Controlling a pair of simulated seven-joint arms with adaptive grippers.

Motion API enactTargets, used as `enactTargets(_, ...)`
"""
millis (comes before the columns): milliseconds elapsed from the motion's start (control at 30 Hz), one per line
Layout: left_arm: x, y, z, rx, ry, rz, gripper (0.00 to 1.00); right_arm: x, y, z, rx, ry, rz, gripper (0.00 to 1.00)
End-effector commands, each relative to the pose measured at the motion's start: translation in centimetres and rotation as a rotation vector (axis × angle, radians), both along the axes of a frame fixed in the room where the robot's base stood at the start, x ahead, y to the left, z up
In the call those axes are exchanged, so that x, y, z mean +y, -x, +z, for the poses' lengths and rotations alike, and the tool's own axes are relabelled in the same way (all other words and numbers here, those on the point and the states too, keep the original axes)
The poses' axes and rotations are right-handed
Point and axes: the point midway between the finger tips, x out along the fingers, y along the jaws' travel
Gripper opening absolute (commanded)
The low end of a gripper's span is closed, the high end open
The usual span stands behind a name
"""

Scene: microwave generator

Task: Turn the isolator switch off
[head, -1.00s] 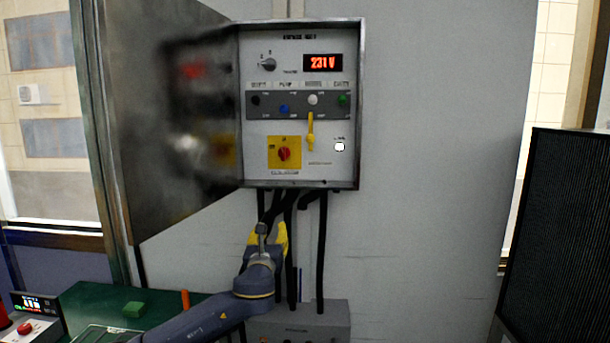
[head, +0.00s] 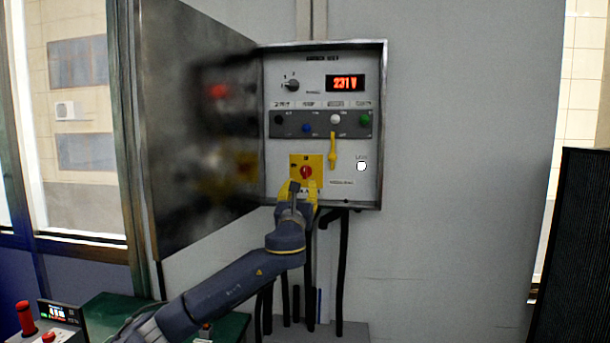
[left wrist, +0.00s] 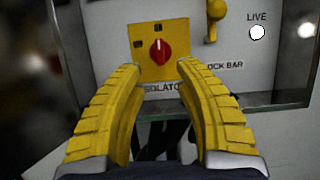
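The isolator switch is a red knob (head: 306,172) on a yellow plate (head: 297,160), low in the open control box. In the left wrist view the knob (left wrist: 159,51) stands roughly upright, its white mark near the top. My left gripper (head: 299,190) is just below the knob in the head view. In the left wrist view its yellow fingers (left wrist: 158,75) are spread apart, with nothing between them. The knob shows beyond the fingertips, and I see no contact. The fingers partly cover the isolator label. My right gripper is not in view.
The box door (head: 195,130) stands open on the left. A yellow lock bar (head: 333,151) hangs right of the switch, near a lit white LIVE lamp (head: 361,166). The display (head: 345,83) reads 231V. Black cables (head: 342,270) run below the box.

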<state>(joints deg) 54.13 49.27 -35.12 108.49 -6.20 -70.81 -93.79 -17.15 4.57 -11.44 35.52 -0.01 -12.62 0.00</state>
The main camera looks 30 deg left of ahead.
Motion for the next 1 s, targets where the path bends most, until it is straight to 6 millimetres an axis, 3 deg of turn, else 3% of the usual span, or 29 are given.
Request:
enactTargets(200,1.4,-3.2,1.5,-0.002,0.001,0.001,0.34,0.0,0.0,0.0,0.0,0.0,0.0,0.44)
enactTargets(500,2.7,-6.1,2.8,-0.001,0.0,0.002,0.34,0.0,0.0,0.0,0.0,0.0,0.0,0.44)
enactTargets(1000,3.1,-7.1,3.2,0.0,0.0,0.0,0.34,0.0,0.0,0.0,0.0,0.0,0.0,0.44)
